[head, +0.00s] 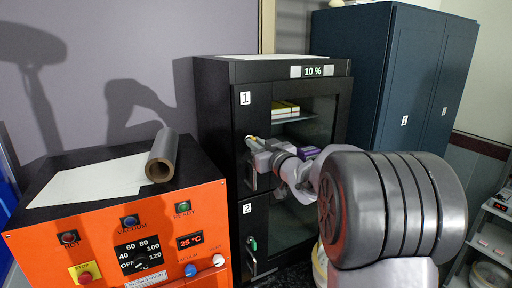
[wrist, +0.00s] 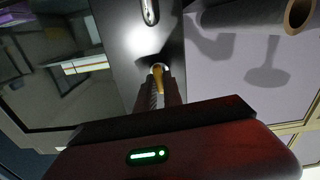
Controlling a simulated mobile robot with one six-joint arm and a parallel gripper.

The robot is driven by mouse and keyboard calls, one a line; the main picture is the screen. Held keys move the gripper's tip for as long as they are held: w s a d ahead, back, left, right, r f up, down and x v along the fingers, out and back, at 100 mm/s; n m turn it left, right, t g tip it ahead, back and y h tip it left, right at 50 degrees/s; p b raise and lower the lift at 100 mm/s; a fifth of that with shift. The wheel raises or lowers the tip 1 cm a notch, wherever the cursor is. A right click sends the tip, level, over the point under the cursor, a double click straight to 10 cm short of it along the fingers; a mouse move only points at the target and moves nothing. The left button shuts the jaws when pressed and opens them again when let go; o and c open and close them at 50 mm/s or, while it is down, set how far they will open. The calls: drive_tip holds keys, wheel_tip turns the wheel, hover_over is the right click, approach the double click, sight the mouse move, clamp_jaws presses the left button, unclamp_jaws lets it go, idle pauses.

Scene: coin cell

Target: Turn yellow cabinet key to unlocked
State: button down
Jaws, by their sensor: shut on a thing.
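The yellow key (wrist: 158,78) sits at the lock in the frame of the upper door, marked 1, of the black cabinet (head: 224,75). My gripper (wrist: 158,92) is shut on the yellow key, with its fingers on either side of it. In the head view my gripper (head: 256,144) reaches the left edge of door 1, and only a small light tip of the key shows there. Most of the key and the lock face are hidden by the fingers, so I cannot tell how far the key is turned.
The lower door, marked 2, holds a green key (head: 253,244). An orange drying oven (head: 110,235) with a grey roll (head: 162,157) and white sheet on top stands at left. A dark blue cabinet (head: 400,80) stands behind at right. My arm covers much of the right side.

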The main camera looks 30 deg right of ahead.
drive_tip(key=shift+a+f+n+b, duration=0.1)
drive_tip(key=shift+f+n+b, duration=0.05)
drive_tip(key=shift+n+b, duration=3.45)
drive_tip(key=shift+a+f+n+b, duration=0.1)
drive_tip(key=shift+n+b, duration=2.2)
drive_tip(key=shift+n, duration=2.5)
drive_tip(key=c, duration=1.5)
unclamp_jaws()
